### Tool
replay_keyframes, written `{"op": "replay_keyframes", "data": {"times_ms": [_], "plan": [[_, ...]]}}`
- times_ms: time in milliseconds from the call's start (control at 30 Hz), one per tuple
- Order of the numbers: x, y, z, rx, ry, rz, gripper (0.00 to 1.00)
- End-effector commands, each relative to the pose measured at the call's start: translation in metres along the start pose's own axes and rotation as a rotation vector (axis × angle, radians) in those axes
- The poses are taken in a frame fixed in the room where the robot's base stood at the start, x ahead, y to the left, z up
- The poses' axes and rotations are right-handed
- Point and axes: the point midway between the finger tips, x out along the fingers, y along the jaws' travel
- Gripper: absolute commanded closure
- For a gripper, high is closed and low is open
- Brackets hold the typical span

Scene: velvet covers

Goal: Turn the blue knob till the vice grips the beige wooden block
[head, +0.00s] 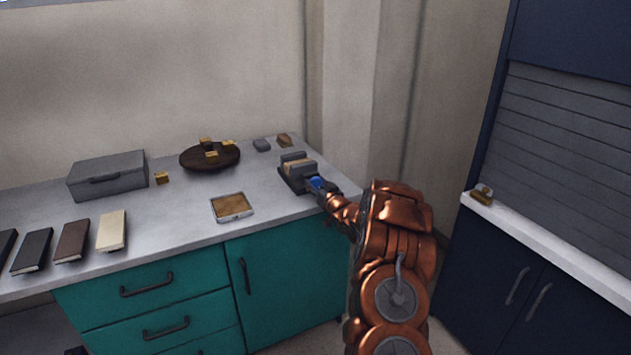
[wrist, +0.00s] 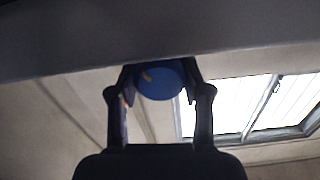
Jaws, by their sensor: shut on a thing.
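The blue knob (head: 317,183) is on the near side of the grey vice (head: 289,182), at the right end of the worktop. The beige wooden block (head: 297,168) sits between the vice's grey jaws; I cannot tell whether both jaws touch it. My gripper (head: 321,187) reaches in from the right and is shut on the blue knob. In the wrist view the blue knob (wrist: 160,81) sits between the two dark fingers (wrist: 160,88). A small yellow mark shows at the knob's upper left. The block is not visible in the wrist view.
A shallow tray (head: 232,207) lies left of the vice near the front edge. A dark round board (head: 210,157) with small yellow pieces, a grey box (head: 108,175) and several books (head: 72,241) are further left. Blue cabinets (head: 520,265) stand to the right.

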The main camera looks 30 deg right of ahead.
Motion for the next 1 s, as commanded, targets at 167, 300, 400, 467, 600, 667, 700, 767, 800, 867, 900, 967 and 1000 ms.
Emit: {"op": "replay_keyframes", "data": {"times_ms": [167, 300, 400, 467, 600, 667, 700, 767, 800, 867, 900, 967, 1000], "plan": [[-0.0003, 0.0006, -0.0006, 0.134, -0.001, 0.001, 0.86], [-0.0002, 0.0007, -0.0001, 0.216, -0.001, 0.001, 0.86], [-0.0002, 0.0007, 0.0002, 0.259, -0.001, 0.001, 0.86], [-0.0002, 0.0007, 0.0004, 0.28, -0.001, 0.001, 0.86], [-0.0002, 0.0007, 0.0006, 0.311, -0.001, 0.001, 0.86], [-0.0001, 0.0007, 0.0006, 0.319, -0.001, 0.001, 0.86], [-0.0001, 0.0007, 0.0007, 0.323, -0.001, 0.001, 0.86], [-0.0001, 0.0007, 0.0008, 0.326, -0.001, 0.001, 0.86], [-0.0001, 0.0007, 0.0009, 0.327, -0.001, 0.001, 0.86], [-0.0001, 0.0006, 0.0009, 0.328, -0.001, 0.001, 0.86], [-0.0001, 0.0007, 0.0009, 0.328, -0.001, 0.001, 0.86], [-0.0001, 0.0007, 0.0009, 0.328, -0.001, 0.001, 0.86], [-0.0001, 0.0006, 0.0009, 0.327, -0.001, 0.001, 0.86]]}}
